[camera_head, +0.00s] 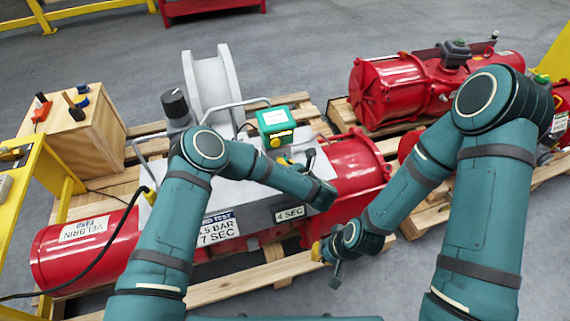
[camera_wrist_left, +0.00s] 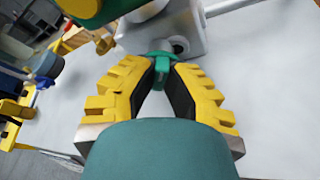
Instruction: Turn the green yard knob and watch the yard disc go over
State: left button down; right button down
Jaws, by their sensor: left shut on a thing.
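A small green knob (camera_wrist_left: 158,66) shows in the left wrist view, beside a grey metal block. My left gripper (camera_wrist_left: 165,75) has its yellow, black-padded fingers closed in on the knob from both sides. In the head view my left forearm hides the knob, and only a bit of yellow finger (camera_head: 284,161) shows. A green box (camera_head: 277,122) with a pale window stands just behind; I cannot make out a disc for certain. My right gripper (camera_head: 318,251) hangs low in front of the red actuator, apart from the knob; its finger opening is unclear.
The red actuator (camera_head: 358,172) lies on a wooden pallet (camera_head: 215,290). A grey handwheel (camera_head: 213,85) and a black-capped post (camera_head: 176,105) stand behind my left arm. A wooden box (camera_head: 75,130) is at left; more red actuators (camera_head: 385,92) are at right.

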pick_arm(q)
jog(key=c, duration=1)
grip_release()
